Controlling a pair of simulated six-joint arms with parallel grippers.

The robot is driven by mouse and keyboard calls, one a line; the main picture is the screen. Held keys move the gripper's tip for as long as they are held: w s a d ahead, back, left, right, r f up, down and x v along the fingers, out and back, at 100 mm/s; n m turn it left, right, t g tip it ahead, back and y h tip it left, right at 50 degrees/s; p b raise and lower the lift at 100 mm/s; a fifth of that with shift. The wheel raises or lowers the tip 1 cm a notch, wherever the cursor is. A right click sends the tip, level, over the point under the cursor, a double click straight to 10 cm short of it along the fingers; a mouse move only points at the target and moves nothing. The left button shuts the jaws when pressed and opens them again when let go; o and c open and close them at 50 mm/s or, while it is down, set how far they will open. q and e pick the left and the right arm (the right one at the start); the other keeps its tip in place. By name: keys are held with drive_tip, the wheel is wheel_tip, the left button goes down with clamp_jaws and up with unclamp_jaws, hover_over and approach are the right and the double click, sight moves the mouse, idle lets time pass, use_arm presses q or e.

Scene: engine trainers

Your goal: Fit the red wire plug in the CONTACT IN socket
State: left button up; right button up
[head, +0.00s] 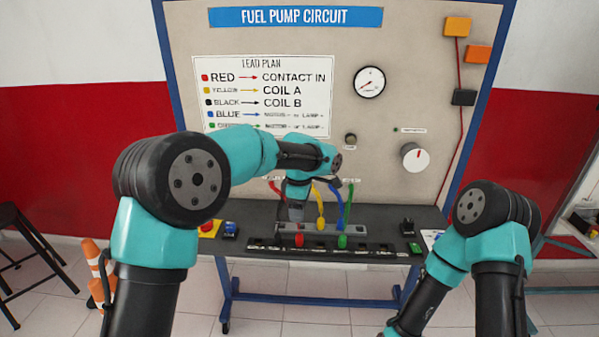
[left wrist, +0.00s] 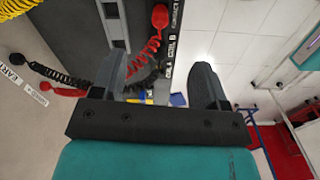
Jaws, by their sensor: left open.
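A red plug (left wrist: 160,15) with a coiled red wire (left wrist: 146,52) is at the top of the left wrist view, beside the printed CONTACT label (left wrist: 178,14). I cannot tell whether it is seated in a socket. In the head view a red plug (head: 299,240) shows on the dark bench, and a red wire (head: 275,187) hangs at the panel. My left gripper (head: 296,210) is over the bench, in front of the wires. In the left wrist view its fingers (left wrist: 162,62) are apart, with nothing held between them. My right gripper is out of view.
Yellow (head: 319,222) and green (head: 343,241) plugs stand near the red one. A black coiled wire (left wrist: 60,77) crosses the left wrist view. An emergency stop button (head: 208,228) sits at the bench's left. The lead plan (head: 262,125) pairs RED with CONTACT IN.

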use_arm(q)
wheel_tip(320, 180, up, 14)
drive_tip(key=shift+f, duration=0.25)
